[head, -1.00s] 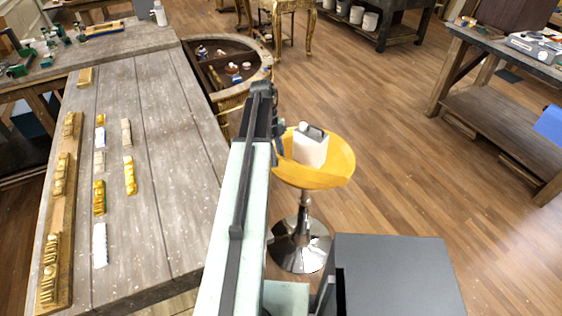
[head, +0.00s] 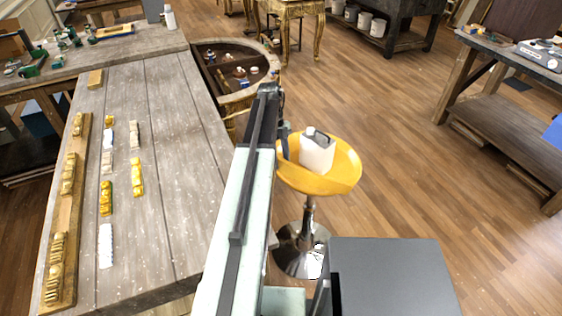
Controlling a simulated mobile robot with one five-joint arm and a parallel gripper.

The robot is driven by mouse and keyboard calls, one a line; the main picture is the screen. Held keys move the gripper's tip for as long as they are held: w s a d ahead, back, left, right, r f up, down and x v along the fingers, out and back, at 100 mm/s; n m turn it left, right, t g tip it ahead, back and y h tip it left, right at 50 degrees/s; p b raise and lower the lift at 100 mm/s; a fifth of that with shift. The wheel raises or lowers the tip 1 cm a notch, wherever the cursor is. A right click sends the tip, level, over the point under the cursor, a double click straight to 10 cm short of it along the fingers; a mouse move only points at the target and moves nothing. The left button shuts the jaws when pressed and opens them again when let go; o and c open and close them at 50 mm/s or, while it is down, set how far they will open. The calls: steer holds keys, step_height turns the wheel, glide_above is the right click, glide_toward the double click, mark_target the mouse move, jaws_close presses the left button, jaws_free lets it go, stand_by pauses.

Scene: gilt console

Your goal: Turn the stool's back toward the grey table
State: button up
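The stool has a yellow seat (head: 345,165) on a chrome post and round chrome base (head: 298,262). It stands right of the long grey table (head: 165,200). A raised lip shows along the seat's near right edge; I cannot tell for sure whether this is its back. A white jug with a dark top (head: 317,153) stands upright on the seat. My gripper (head: 283,140) is at the seat's left edge, beside the jug. My arm hides part of it and its fingers' opening. I cannot tell whether it touches the stool.
Wooden strips with gilt ornaments (head: 68,172) and several small pieces lie on the grey table. A curved-rim bench with an open well (head: 235,73) lies beyond. Gilt table legs (head: 290,35) stand at the back. A workbench (head: 500,90) is at right. The floor between is clear.

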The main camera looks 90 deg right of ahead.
steer(key=shift+r, duration=0.1)
steer(key=p+v, duration=0.7)
steer(key=shift+w+d+r, duration=0.1)
steer(key=shift+d+r, duration=0.05)
steer(key=shift+r, duration=0.15)
